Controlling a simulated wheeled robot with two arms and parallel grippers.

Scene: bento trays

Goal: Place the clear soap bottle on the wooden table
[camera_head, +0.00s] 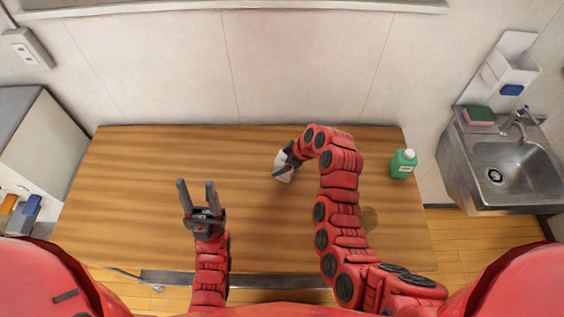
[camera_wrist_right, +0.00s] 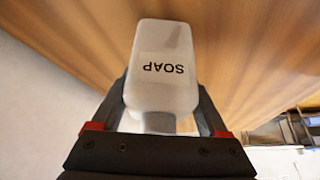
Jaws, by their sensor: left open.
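The clear soap bottle looks whitish (camera_head: 283,168) and is over the middle of the wooden table (camera_head: 150,190) in the head view. In the right wrist view the bottle (camera_wrist_right: 164,65) shows its SOAP label, upside down in the picture. My right gripper (camera_head: 286,160) is shut on the bottle, with one finger on each side of it in the right wrist view (camera_wrist_right: 163,112). I cannot tell whether the bottle's base touches the table. My left gripper (camera_head: 197,186) is open and empty over the front of the table, fingers pointing to the back.
A green bottle with a white cap (camera_head: 403,164) stands at the table's right edge. A metal sink (camera_head: 466,185) with a sponge (camera_head: 479,116) is further right. A wall (camera_head: 290,70) runs behind the table. The table's left half is clear.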

